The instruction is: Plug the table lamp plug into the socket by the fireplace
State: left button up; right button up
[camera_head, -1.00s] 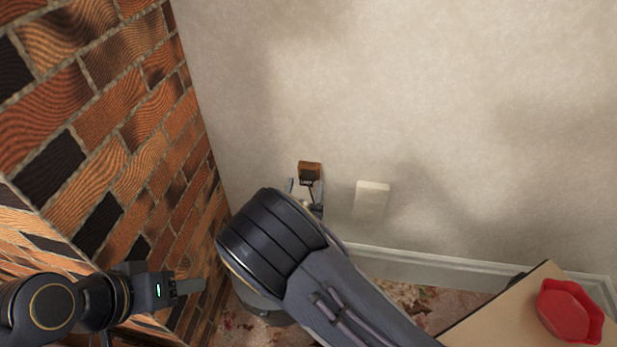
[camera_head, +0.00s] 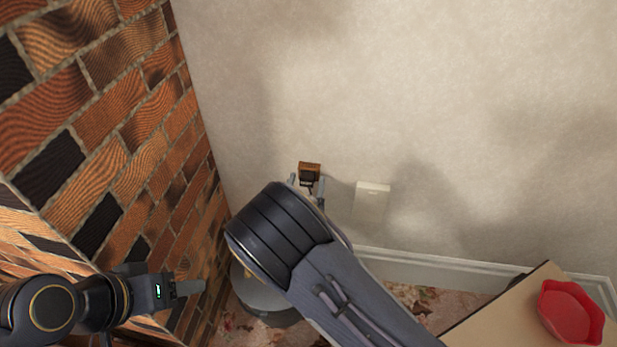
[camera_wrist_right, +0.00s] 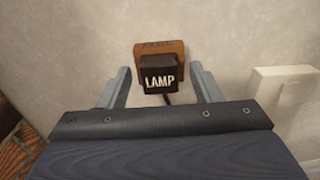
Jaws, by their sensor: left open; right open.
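A black plug marked LAMP (camera_wrist_right: 160,77) sits against the front of an orange-brown socket block (camera_wrist_right: 160,49) on the wall, in the right wrist view. A short dark cord hangs below the plug. The plug (camera_head: 309,179) and the block (camera_head: 310,166) also show small in the head view. My right gripper (camera_wrist_right: 160,86) is open, with one finger on each side of the plug and visible gaps to both. Its tips (camera_head: 307,184) show in the head view beyond my wrist. My left gripper (camera_head: 190,288) is open and empty, beside the brick. The lamp itself is not identifiable.
A pale wall plate (camera_head: 371,197) is right of the plug. The brick fireplace (camera_head: 120,130) rises at left. A grey round object (camera_head: 270,305) is partly behind my right arm. A tan tabletop (camera_head: 500,325) with a red dish (camera_head: 570,312) is at lower right.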

dwell(0.4)
grip_shut()
jog(key=s+a, duration=0.1)
jog(key=s, duration=0.5)
jog(key=shift+p, duration=0.3)
dwell(1.0)
jog(key=shift+w, duration=0.1)
